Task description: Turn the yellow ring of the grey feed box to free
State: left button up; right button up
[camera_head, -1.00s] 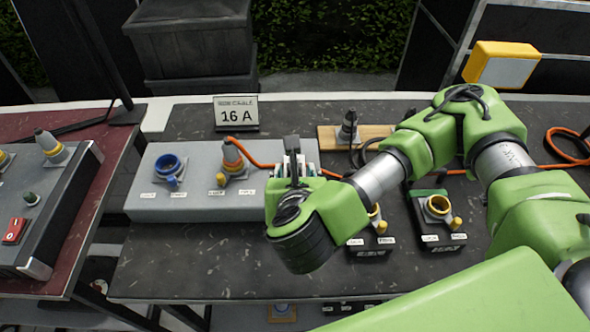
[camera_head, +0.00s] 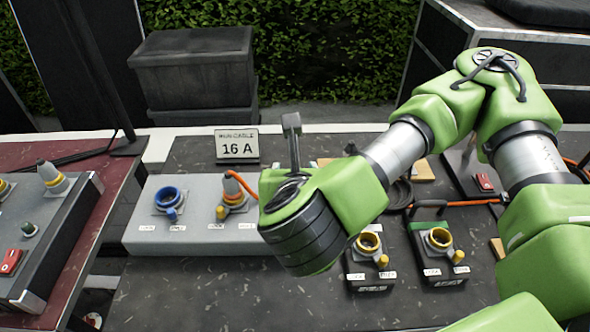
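The light grey feed box (camera_head: 190,240) lies on the dark table, left of my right wrist. A blue ring socket (camera_head: 167,198) is on its left. Right of that is the yellow ring (camera_head: 240,203), with a grey and orange plug (camera_head: 233,186) standing upright in it. The ring's yellow knob (camera_head: 221,213) points to the front left, above the left of two small labels I cannot read. An orange cable leaves the plug's top. My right arm comes in from the right; its wrist covers the box's right end. My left gripper is out of view.
A "16 A" sign (camera_head: 237,146) stands behind the box. Two black boxes with yellow rings (camera_head: 369,242) (camera_head: 439,237) lie right of the wrist. A red-topped table (camera_head: 115,170) at left carries another box with a red switch (camera_head: 11,261). The table front is clear.

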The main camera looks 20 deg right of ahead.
aim_at(222, 212)
jog(key=k+j, duration=0.2)
jog(key=k, duration=0.3)
jog(key=k+j, duration=0.2)
jog(key=k, duration=0.25)
jog(key=k+j, duration=0.2)
jog(key=k, duration=0.3)
